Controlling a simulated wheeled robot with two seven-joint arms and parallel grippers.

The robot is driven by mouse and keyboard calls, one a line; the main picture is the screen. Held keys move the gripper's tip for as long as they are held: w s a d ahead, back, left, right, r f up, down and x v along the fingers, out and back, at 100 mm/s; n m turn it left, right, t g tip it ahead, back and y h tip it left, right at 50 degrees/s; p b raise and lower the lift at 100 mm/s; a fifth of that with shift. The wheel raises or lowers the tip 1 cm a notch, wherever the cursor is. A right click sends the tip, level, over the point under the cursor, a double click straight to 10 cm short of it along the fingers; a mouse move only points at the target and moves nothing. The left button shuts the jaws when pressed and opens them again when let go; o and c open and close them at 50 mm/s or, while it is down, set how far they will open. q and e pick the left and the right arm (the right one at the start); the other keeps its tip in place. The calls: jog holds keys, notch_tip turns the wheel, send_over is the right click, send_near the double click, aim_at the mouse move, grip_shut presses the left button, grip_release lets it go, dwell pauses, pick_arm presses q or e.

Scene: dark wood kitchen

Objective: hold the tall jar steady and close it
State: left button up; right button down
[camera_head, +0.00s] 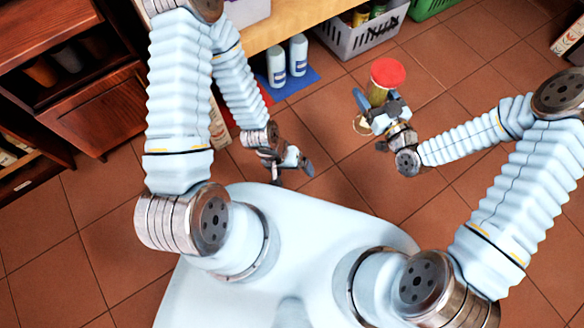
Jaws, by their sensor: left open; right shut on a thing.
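The tall jar (377,95) is right of centre, with a yellowish, partly see-through body. A round red lid (388,72) shows at its top; whether it is seated or fully shut cannot be told from this angle. My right gripper (376,104) is shut on the jar's body below the red lid, and its fingers hide part of the jar. My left gripper (293,168) is open and empty, to the left of the jar and well apart from it.
A wooden counter (290,22) runs along the top. Two pale bottles (298,55) stand on a blue mat (290,86), beside a grey crate (362,38) with things in it. A dark wood cabinet (88,105) is at left. Tiled floor lies open around the jar.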

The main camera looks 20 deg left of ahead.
jog(key=shift+r, duration=0.1)
jog(key=w+d+r+m+t+h, duration=0.2)
jog(key=d+m+t+h, duration=0.2)
jog(key=d+m+h, duration=0.4)
jog(key=d+h, duration=0.3)
jog(key=d, duration=0.4)
jog(key=shift+d+h, duration=0.3)
jog(key=shift+d, duration=0.1)
